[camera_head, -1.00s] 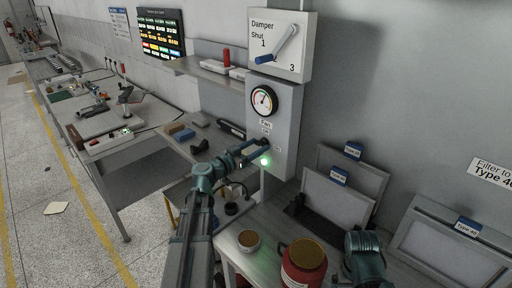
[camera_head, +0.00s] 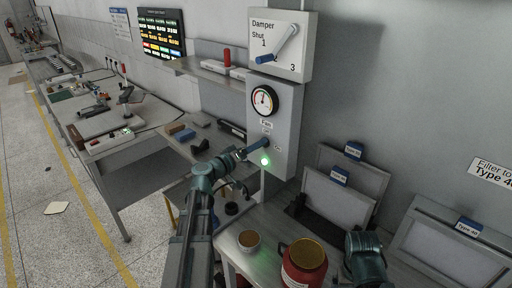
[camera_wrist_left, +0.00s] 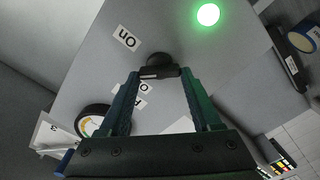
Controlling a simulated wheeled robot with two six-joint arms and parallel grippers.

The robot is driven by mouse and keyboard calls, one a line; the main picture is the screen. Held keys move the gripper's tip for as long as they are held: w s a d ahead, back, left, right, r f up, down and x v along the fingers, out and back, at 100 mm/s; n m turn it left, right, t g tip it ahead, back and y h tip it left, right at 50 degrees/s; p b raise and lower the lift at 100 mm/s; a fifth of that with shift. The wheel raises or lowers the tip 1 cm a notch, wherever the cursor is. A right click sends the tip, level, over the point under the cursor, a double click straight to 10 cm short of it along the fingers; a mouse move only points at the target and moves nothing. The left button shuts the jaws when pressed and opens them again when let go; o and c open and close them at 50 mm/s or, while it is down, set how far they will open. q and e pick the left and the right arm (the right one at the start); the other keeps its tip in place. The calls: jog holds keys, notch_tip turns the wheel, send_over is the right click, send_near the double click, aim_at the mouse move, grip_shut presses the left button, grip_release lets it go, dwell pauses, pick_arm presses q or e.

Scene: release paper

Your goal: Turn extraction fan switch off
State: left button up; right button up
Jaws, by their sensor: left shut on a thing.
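The fan control box (camera_head: 287,120) hangs on the wall under the damper panel, with a gauge (camera_head: 263,100) and a lit green lamp (camera_head: 265,160). My left gripper (camera_head: 258,147) is at the front of the box. In the left wrist view its two fingers (camera_wrist_left: 161,76) are shut on the dark fan switch (camera_wrist_left: 158,60). An "On" label (camera_wrist_left: 126,38) shows beside the switch; another label is partly hidden behind the fingers. The green lamp is also bright in the left wrist view (camera_wrist_left: 208,14). Part of my right arm shows at the lower right; its jaws are out of view.
The damper panel (camera_head: 302,60) with its lever is just above the box. Below, the bench holds a red jar (camera_head: 303,268), a small tub (camera_head: 249,241) and framed filters (camera_head: 338,200). A shelf (camera_head: 215,76) and side bench are to the left.

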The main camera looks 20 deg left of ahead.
pick_arm(q)
jog(key=shift+f+n, duration=0.15)
jog(key=shift+n, duration=4.35)
jog(key=o, duration=1.4)
jog(key=shift+a, duration=0.1)
jog(key=v, duration=1.3)
jog(key=shift+s+a, duration=0.15)
jog(key=shift+s, duration=0.2)
